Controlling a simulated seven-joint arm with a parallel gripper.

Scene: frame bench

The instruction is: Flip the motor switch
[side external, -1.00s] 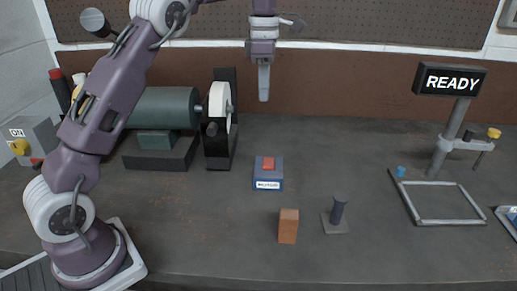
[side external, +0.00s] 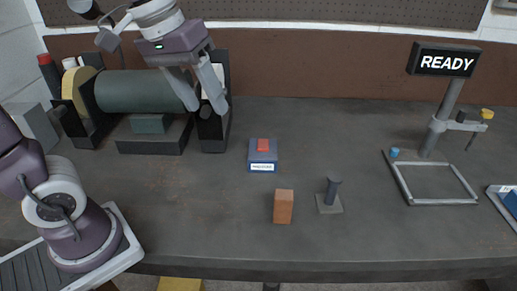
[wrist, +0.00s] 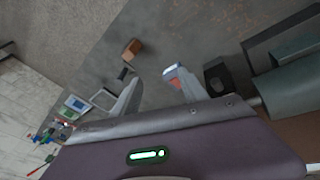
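A grey box (side external: 38,128) stands at the far left in the side view. Its front, which showed an ON label and a yellow knob earlier, is now hidden behind my arm. A green motor-like cylinder (side external: 135,92) lies on a dark stand to its right. A blue box (side external: 263,160) with a red top piece (side external: 263,145) and an unreadable label sits mid-bench.
An orange-brown block (side external: 283,206) and a short dark post on a plate (side external: 331,195) stand toward the front. A grey frame outline (side external: 436,200) lies at right, below a READY sign (side external: 446,61) on a pole. Bare bench (side external: 330,130) lies between.

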